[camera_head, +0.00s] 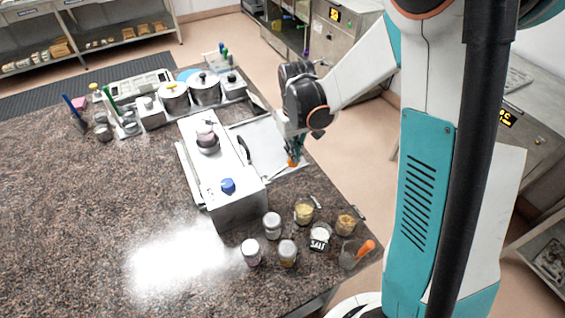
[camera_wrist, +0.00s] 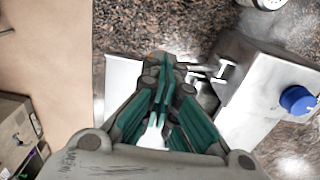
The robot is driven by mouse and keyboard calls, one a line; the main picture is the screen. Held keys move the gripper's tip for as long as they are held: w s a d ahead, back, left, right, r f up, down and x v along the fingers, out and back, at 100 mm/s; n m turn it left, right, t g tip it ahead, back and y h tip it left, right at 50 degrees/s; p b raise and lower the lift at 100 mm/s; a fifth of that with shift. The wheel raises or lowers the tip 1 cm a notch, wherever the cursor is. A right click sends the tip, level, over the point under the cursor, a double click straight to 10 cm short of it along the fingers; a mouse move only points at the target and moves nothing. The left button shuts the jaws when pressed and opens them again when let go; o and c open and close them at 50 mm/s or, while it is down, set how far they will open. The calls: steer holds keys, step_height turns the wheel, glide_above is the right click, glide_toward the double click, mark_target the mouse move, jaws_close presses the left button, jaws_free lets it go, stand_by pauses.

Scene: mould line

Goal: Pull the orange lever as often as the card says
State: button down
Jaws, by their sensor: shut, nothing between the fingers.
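A silver metal box machine (camera_head: 236,208) with a blue knob (camera_head: 228,185) stands on the counter, and it also fills the right of the wrist view (camera_wrist: 240,95). A small orange part (camera_head: 292,163), perhaps the lever's end, shows right at the fingertips of my gripper (camera_head: 296,155). In the wrist view a faint orange spot (camera_wrist: 152,56) shows beside the tips of my gripper (camera_wrist: 165,68). The fingers are shut with nothing held. I cannot tell whether they touch the orange part. The lever's rod is mostly hidden by my gripper. I cannot make out a card with a number.
Several spice jars (camera_head: 272,224) and a glass (camera_head: 350,256) with an orange handle stand at the front right of the counter. Pots (camera_head: 174,98) and small containers stand at the back. The counter's left is clear.

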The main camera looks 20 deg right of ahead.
steer(key=shift+r+p, duration=1.7)
steer(key=shift+r, duration=1.3)
steer(key=shift+r, duration=0.1)
step_height(320, 180, up, 3)
steer(key=p, duration=0.7)
step_height(320, 180, down, 7)
steer(key=b, duration=0.4)
